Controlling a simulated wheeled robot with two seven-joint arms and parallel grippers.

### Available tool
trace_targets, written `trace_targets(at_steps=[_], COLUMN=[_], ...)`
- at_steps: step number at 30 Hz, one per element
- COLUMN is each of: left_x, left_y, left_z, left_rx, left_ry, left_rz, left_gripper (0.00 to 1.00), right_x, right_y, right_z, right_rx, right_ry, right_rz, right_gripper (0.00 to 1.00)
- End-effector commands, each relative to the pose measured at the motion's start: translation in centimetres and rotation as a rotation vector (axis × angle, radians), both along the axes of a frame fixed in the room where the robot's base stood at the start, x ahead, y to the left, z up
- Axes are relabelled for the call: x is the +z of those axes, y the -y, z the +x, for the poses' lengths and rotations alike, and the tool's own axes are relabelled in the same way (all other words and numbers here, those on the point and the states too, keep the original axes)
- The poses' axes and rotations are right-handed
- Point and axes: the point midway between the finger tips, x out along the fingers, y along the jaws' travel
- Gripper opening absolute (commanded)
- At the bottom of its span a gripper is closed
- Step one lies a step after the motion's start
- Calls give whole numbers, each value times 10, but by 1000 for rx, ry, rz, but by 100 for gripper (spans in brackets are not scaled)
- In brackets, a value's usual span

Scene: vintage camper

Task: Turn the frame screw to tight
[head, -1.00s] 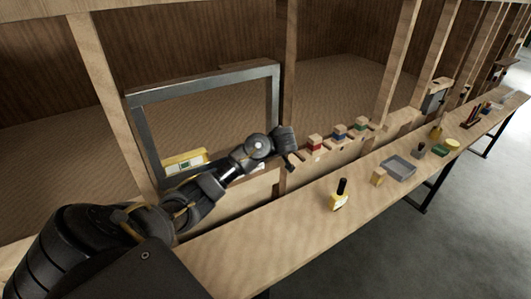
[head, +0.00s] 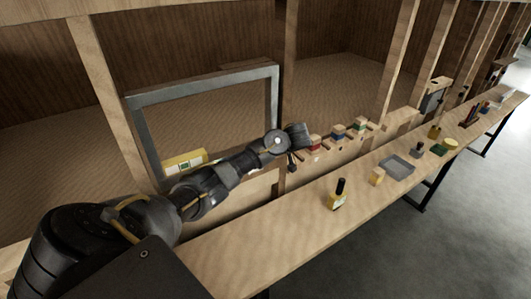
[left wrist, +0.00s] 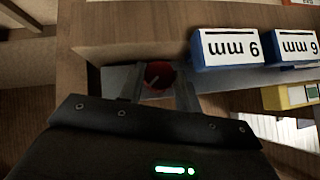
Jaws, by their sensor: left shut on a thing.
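The grey metal frame (head: 205,82) stands upright against the wooden wall in the head view, around a rectangular opening. My left gripper (head: 293,163) is just right of the frame's lower right corner, at the wooden ledge. In the left wrist view my left gripper (left wrist: 158,80) has its two fingers on either side of a small red round piece (left wrist: 158,72) with a pale mark, and it is shut on it. I cannot tell whether this piece is the frame screw's head. The fingertips are partly in shadow. My right gripper is not in view.
Blocks with red (head: 314,143), blue (head: 338,132) and green (head: 359,125) bands sit right of the gripper. A yellow level (head: 185,160) lies inside the frame's bottom.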

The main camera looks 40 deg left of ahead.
Motion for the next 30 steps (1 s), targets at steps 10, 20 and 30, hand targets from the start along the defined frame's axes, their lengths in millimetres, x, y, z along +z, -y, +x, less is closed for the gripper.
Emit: trace_targets(at_steps=[10,20,30], left_x=[-1,13,66], left_y=[0,9,72], left_z=[0,0,7], left_rx=[-1,-1,-21], left_ry=[0,3,2], left_rz=[0,-1,-2], left_gripper=[55,55,55], right_x=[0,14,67], right_y=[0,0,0], right_z=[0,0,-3], right_rx=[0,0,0], right_ry=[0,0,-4], right_rz=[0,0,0], right_gripper=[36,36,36])
